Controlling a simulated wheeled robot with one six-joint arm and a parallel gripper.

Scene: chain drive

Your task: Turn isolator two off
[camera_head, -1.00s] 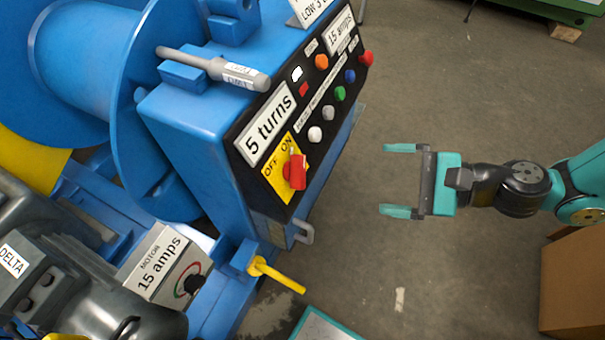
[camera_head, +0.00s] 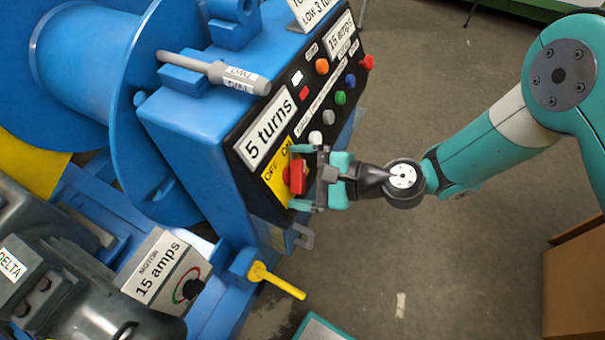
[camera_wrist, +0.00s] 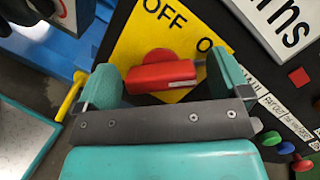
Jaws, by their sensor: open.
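A red rotary switch handle (camera_head: 297,177) sits on a yellow OFF/ON plate (camera_head: 272,180) at the lower end of the black control panel. It also shows in the wrist view (camera_wrist: 160,76), on the yellow plate (camera_wrist: 140,40). No label reading isolator two is legible. My gripper (camera_head: 297,178) is at this switch, with its teal fingers on either side of the red handle. In the wrist view my gripper (camera_wrist: 168,80) is open, with the handle between the fingers. Small gaps seem to show at both ends; contact is unclear.
Several coloured buttons (camera_head: 340,97) line the panel above the switch. A "5 turns" label (camera_head: 265,127) is beside it. A yellow lever (camera_head: 277,280) and a grey motor box (camera_head: 165,270) with a dark knob are lower left. Open floor (camera_head: 440,270) lies to the right.

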